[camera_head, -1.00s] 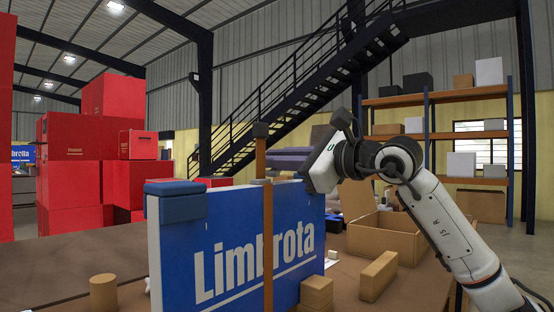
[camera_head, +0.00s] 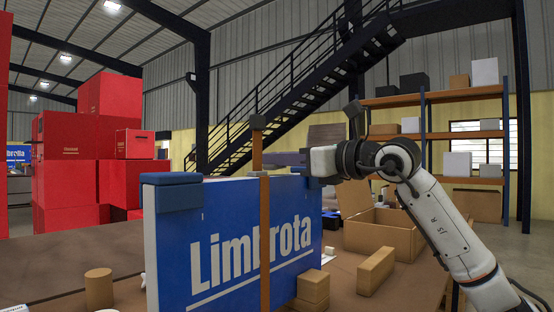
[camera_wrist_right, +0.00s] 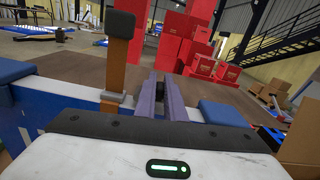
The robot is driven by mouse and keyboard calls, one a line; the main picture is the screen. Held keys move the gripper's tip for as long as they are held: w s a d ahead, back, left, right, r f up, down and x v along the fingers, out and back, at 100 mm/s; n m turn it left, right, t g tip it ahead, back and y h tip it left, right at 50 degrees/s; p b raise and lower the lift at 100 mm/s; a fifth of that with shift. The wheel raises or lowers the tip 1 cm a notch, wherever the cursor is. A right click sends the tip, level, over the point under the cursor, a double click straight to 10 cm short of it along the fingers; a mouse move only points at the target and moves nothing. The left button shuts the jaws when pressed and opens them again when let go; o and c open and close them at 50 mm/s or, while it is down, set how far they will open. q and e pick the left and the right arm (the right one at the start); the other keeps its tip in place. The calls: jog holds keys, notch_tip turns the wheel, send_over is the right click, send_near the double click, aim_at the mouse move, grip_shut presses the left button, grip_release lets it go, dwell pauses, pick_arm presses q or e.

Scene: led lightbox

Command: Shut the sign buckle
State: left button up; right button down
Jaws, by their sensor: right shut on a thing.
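The blue sign (camera_head: 240,245) with white "Limbrota" lettering stands upright on the table. An orange-brown strap (camera_head: 265,240) runs up its face and ends above the top edge in an upright tab with a dark block, the buckle (camera_head: 258,122). In the right wrist view the buckle (camera_wrist_right: 119,24) and strap (camera_wrist_right: 115,75) stand left of the fingers, apart from them. My right gripper (camera_head: 283,158) is level above the sign's top edge, its purple fingers pointing left. In the wrist view the fingers (camera_wrist_right: 168,95) are nearly together, with a small dark thing at their tips that I cannot identify. My left gripper is not in view.
Blue corner pads (camera_head: 172,192) cap the sign's top corners. Wooden blocks (camera_head: 375,271) and an open cardboard box (camera_head: 384,234) stand on the table at right. A wooden cylinder (camera_head: 99,289) stands at left. Red boxes (camera_head: 70,180) are stacked behind.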

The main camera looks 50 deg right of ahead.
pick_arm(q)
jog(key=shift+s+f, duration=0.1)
pick_arm(e)
jog(key=shift+f+m, duration=0.3)
jog(key=shift+m, duration=0.2)
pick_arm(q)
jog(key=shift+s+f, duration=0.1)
pick_arm(e)
jog(key=c, duration=1.8)
grip_release()
jog(key=shift+c, duration=0.2)
jog(key=shift+s+d, duration=0.1)
